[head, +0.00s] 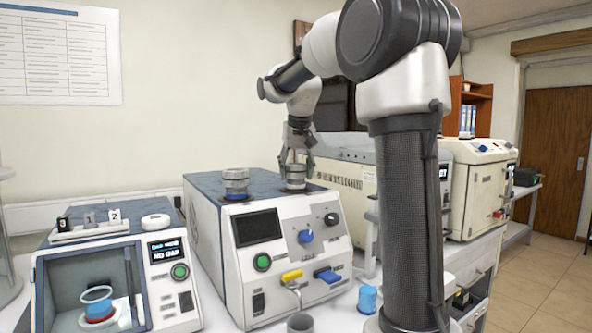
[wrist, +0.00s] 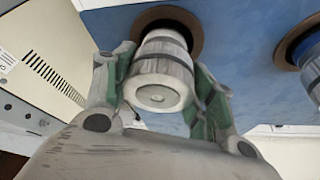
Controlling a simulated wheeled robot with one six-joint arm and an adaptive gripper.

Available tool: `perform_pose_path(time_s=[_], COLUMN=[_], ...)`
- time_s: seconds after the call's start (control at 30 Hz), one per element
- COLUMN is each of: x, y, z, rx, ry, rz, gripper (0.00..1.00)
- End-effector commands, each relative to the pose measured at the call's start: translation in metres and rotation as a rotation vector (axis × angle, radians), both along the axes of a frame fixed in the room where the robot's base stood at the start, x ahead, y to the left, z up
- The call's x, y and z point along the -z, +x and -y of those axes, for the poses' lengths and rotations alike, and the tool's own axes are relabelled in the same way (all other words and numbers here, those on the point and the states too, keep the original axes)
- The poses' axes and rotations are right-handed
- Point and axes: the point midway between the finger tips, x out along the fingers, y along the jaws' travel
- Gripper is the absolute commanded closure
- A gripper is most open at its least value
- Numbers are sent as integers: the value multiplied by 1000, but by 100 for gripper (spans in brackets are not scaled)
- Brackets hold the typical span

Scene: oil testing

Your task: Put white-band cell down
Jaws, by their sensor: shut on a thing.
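The white-band cell (head: 296,178) is a grey-white cylinder at the right well on top of the white and blue machine (head: 268,249). My gripper (head: 297,165) points down from above and is shut on it. In the wrist view the cell (wrist: 164,70) stands between the green finger pads of my gripper (wrist: 162,82). Its far end overlaps a dark round well (wrist: 194,24) in the blue top. The frames do not show how deep it sits.
A blue-banded cell (head: 236,184) stands in the left well, close by. A numbered rack (head: 90,224) and white puck (head: 156,220) lie on the left device. A blue cup (head: 367,298) and a grey cup (head: 300,322) stand in front. A cream instrument (head: 345,182) stands behind.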

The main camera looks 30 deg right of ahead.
Motion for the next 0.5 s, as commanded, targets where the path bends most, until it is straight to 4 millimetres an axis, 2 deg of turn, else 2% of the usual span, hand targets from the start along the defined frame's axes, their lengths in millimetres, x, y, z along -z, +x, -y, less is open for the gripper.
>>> perform_pose_path(time_s=[0.1,0.13,0.2,0.23,0.5], x=[-1,-1,-1,-1,-1], y=[1,1,0,0,0], z=[0,0,0,0,0], rx=[0,0,0,0,0], ry=[-1,-1,-1,-1,0], rz=[4,2,2,2,1], gripper=[100,39,26,23,23])
